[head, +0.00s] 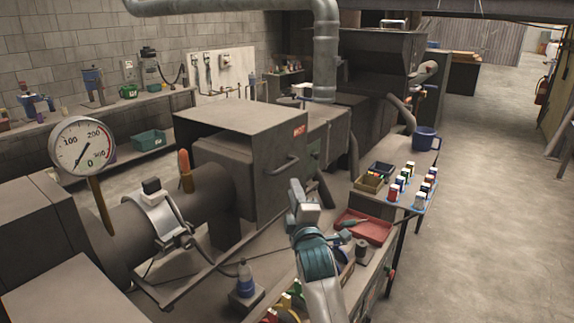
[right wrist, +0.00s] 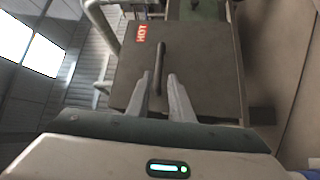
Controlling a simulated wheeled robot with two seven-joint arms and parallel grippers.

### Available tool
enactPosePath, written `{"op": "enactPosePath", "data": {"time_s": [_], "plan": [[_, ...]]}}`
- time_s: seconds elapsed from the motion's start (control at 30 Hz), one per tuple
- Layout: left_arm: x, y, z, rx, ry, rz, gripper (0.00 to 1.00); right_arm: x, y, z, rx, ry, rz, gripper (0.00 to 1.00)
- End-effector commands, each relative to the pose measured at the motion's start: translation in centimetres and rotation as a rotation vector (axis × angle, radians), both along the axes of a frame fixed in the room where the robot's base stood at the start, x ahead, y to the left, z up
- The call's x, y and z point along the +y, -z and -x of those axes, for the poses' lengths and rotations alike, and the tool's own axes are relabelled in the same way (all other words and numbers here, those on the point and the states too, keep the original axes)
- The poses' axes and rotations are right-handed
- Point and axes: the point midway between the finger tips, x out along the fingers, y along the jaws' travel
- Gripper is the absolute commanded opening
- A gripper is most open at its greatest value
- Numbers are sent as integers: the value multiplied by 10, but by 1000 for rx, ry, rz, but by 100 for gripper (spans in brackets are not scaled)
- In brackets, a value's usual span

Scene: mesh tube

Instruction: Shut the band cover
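The band cover appears to be the large grey metal box cover (head: 270,150) with a red HOT label, around the dark barrel. Its bar handle (head: 283,166) is on the face toward my right arm. In the right wrist view the cover (right wrist: 205,65) faces the camera, and the handle (right wrist: 161,55) lines up with the gap between the fingers. My right gripper (head: 299,192) is just right of and below the handle in the head view. In the wrist view its fingers (right wrist: 162,85) are apart with nothing gripped. Whether they reach the handle's depth is unclear. My left gripper is out of view.
A clamp band (head: 157,222) and a dial gauge (head: 82,145) sit on the barrel at left. A bench at right holds a red tray (head: 364,227), small bottles (head: 405,183) and a blue mug (head: 424,138). The floor (head: 490,200) at right is clear.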

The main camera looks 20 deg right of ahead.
Motion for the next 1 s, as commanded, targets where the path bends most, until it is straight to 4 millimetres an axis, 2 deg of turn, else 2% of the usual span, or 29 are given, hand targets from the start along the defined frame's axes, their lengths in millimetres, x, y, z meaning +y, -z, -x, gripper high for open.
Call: {"op": "enactPosePath", "data": {"time_s": [0.23,0.6,0.8,1.0], "plan": [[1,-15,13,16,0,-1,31,-5,-8,-41,1,0,-1,20],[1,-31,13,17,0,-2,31,-12,-15,-93,1,0,-1,20],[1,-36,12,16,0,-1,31,-15,-16,-113,1,0,0,20],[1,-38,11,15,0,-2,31,-16,-16,-122,1,0,0,20]]}}
